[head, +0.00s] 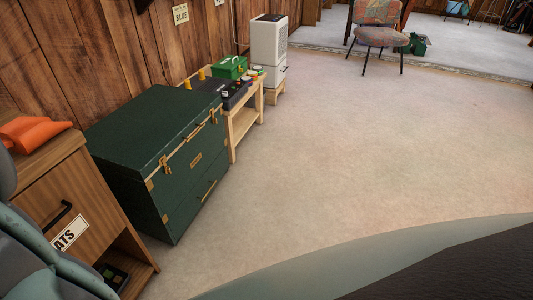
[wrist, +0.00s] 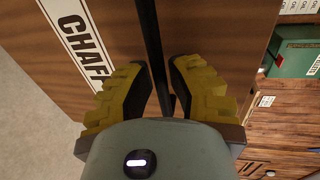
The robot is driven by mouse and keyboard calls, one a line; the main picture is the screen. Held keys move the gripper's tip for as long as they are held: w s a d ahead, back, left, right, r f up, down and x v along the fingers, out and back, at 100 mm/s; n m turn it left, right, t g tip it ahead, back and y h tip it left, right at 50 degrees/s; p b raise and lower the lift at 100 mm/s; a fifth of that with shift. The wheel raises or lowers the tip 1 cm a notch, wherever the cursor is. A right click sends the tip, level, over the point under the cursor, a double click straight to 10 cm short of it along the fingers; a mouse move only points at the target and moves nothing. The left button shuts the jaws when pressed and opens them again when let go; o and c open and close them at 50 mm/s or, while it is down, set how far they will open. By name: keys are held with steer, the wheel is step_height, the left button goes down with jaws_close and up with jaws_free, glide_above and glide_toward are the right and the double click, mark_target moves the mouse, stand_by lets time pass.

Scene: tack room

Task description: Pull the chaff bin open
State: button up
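The chaff bin (wrist: 205,22) fills much of the wrist view as a brown front with a white label (wrist: 83,40) reading "CHAFF". A dark bar handle (wrist: 152,38) runs down across this front. My gripper (wrist: 158,66) has its yellow, dark-padded fingers on either side of the handle, with narrow brown gaps showing beside the bar. It looks open around the handle, not closed on it. In the head view, the brown wooden cabinet (head: 88,186) has a front with a dark handle and a partly hidden label ending "ATS". The chaff label and my gripper do not show there.
An orange scoop-like object (head: 35,133) lies on the cabinet. A dark green trunk (head: 150,140) stands beside it. Beyond are a low wooden bench (head: 245,118), a white appliance (head: 269,42) and a chair (head: 378,36). The floor (head: 330,150) to the right is clear.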

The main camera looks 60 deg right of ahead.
steer(key=o, duration=0.4)
